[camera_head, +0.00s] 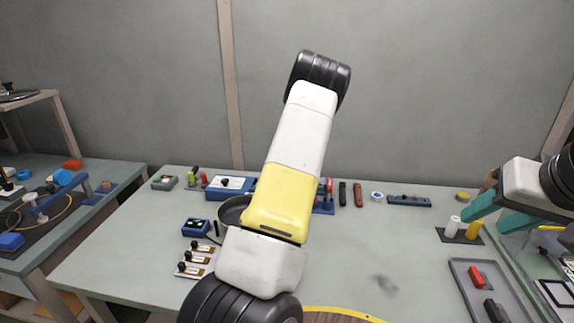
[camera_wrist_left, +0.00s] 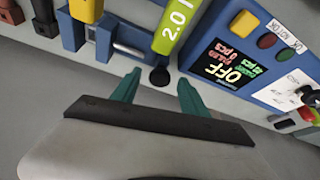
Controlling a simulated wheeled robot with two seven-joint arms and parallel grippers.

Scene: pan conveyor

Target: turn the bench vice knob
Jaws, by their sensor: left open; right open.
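In the left wrist view, the teal fingers of my left gripper (camera_wrist_left: 158,90) are open and empty. A round black knob (camera_wrist_left: 160,77) shows just beyond and between the fingertips, at the end of a green piece (camera_wrist_left: 175,28) marked 2.0. Beside it is a blue frame with metal bars (camera_wrist_left: 125,42), which looks like the bench vice. In the head view, my raised left arm hides its gripper and most of this spot; a blue part (camera_head: 323,207) shows right of the arm. My right gripper (camera_head: 484,212) is open, at the right above the bench.
A blue control box (camera_head: 228,185) stands left of the arm; its OFF display (camera_wrist_left: 236,68) shows in the wrist view. A dark round pan (camera_head: 233,212) is partly hidden by my arm. White and yellow cylinders (camera_head: 474,229) stand near my right gripper.

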